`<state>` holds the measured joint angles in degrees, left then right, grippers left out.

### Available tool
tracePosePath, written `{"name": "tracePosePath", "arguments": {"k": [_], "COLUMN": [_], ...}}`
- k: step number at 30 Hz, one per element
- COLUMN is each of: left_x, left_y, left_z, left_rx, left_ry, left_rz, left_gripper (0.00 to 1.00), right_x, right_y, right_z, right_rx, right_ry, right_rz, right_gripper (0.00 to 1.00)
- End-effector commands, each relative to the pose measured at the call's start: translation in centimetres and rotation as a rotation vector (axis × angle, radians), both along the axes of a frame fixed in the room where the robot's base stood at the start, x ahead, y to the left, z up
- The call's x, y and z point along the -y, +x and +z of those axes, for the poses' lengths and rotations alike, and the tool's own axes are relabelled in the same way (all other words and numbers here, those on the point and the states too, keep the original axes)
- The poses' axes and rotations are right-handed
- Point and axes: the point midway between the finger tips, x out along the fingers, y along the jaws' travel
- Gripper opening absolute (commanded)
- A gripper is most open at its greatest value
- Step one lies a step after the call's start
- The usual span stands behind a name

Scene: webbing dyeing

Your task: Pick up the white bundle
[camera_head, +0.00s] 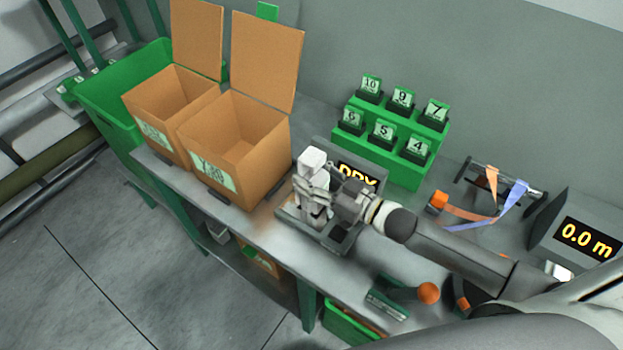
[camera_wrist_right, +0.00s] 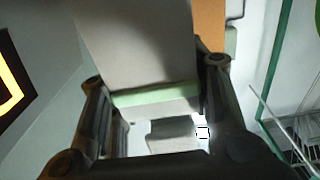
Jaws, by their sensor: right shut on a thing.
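My right gripper (camera_head: 316,190) is shut around the bundle, whose top shows above the fingers. In the right wrist view the pale bundle (camera_wrist_right: 135,45) fills the space between the two dark fingers (camera_wrist_right: 155,78). A light green band crosses its near end. Whether its lower end touches the unit is hidden by the gripper. My left gripper is not in view.
Two open cardboard boxes (camera_head: 240,150) stand left of the gripper, with a green bin (camera_head: 95,95) beyond. A green stepped rack (camera_head: 400,130) with numbered cards is behind. A meter reading "0.0 m" (camera_head: 583,236) and an orange-knobbed lever (camera_head: 428,293) are at the right.

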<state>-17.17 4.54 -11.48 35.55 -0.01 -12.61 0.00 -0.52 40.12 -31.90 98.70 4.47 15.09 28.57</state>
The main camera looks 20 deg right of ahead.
Motion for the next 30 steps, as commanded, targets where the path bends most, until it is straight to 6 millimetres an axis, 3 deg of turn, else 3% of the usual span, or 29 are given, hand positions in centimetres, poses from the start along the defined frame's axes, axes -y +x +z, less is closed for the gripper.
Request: {"name": "tracePosePath", "arguments": {"k": [7,16,24,30], "left_x": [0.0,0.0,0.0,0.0], "left_y": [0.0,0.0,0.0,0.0], "left_z": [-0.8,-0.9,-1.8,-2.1], "left_rx": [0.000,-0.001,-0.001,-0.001], "left_ry": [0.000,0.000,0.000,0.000], "left_rz": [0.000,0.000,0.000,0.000], "left_gripper": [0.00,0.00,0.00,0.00], "right_x": [-0.1,-2.6,-5.3,-6.3], "right_y": [-0.2,-4.9,-9.9,-11.8], "right_z": [3.1,9.1,11.3,12.3], "right_rx": [0.004,0.003,0.001,0.002], "right_ry": [0.001,0.003,0.004,0.001], "right_rz": [0.002,0.003,0.000,-0.001], "right_gripper": [0.16,0.16,0.16,0.16]}}
